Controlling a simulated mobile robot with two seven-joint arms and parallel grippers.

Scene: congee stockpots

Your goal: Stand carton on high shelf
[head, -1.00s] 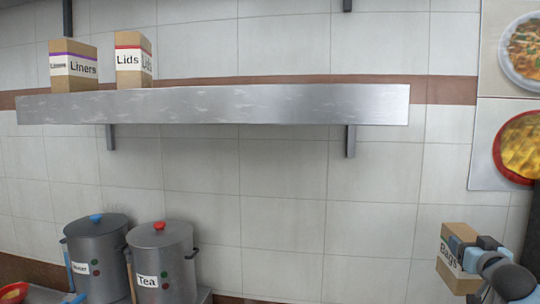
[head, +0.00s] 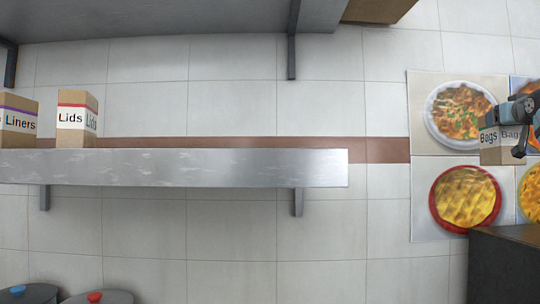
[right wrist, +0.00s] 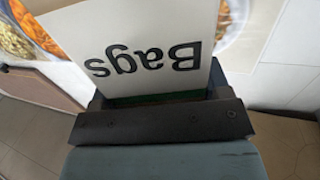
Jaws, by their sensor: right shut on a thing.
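The Bags carton (head: 492,142) is at the right of the head view, in front of the food posters and level with the space just above the shelf. My right gripper (head: 525,125) is shut on it. In the right wrist view the carton's white label (right wrist: 150,50) reads upside down between the jaws (right wrist: 155,105). The high shelf (head: 230,168) is a long metal board on the wall, left of the carton and apart from it. My left gripper is not in view.
A Lids carton (head: 77,120) and a Liners carton (head: 18,125) stand on the shelf's left part. The shelf's right part is bare. Another shelf (head: 170,18) hangs above. Pot lids (head: 97,296) show at the lower left.

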